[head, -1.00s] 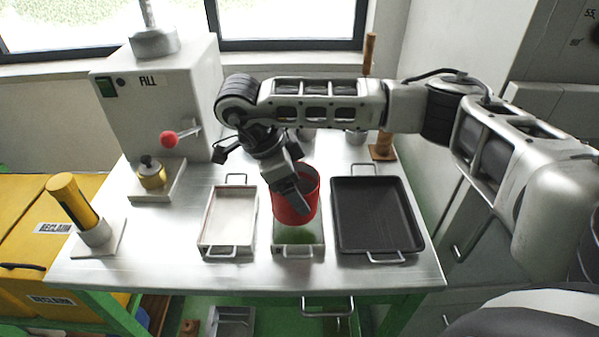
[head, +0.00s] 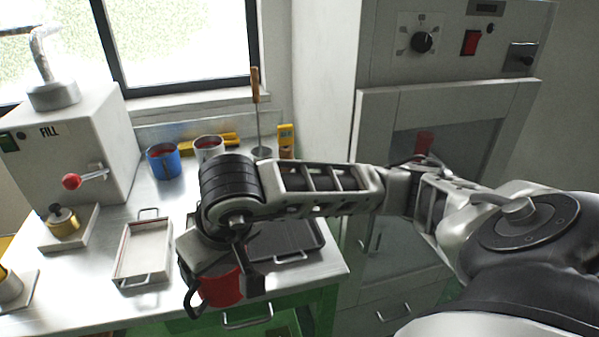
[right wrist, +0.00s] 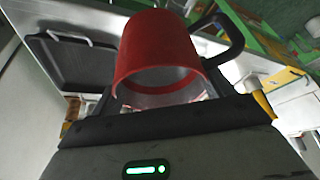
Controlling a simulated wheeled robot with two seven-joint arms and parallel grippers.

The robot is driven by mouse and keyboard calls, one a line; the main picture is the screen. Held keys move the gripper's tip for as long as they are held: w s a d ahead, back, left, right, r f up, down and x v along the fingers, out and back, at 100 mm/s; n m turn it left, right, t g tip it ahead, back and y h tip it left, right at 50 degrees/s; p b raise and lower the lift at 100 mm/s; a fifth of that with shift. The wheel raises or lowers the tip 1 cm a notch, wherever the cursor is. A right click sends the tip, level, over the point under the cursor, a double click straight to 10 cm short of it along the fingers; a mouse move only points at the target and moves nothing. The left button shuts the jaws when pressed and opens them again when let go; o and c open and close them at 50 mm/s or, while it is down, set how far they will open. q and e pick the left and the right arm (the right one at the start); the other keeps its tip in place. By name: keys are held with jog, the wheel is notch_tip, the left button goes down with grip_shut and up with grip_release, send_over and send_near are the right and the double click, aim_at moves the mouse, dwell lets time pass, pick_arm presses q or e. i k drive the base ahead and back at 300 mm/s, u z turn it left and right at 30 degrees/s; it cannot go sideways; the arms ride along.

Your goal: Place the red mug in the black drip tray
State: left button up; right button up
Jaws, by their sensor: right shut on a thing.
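The red mug (head: 222,288) is held in my right gripper (head: 240,282) near the table's front edge, with its dark handle to the left. In the right wrist view the red mug (right wrist: 155,40) sits between the fingers, its open mouth toward the camera. The black drip tray (head: 302,243) lies on the table behind and to the right of the mug, partly hidden by my right arm. The black tray (right wrist: 75,66) also shows at the left of the right wrist view, apart from the mug, and its visible floor looks empty. My left gripper is out of view.
A pale tray (head: 121,275) lies left of the mug. A blue mug (head: 163,165) and a white mug (head: 208,150) stand at the back. The fill machine (head: 75,140) is at the left, and a grey cabinet (head: 440,110) stands close on the right.

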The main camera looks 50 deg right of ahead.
aim_at(280, 232)
jog(key=u, duration=0.4)
jog(key=i, duration=0.4)
jog(key=z, duration=1.55)
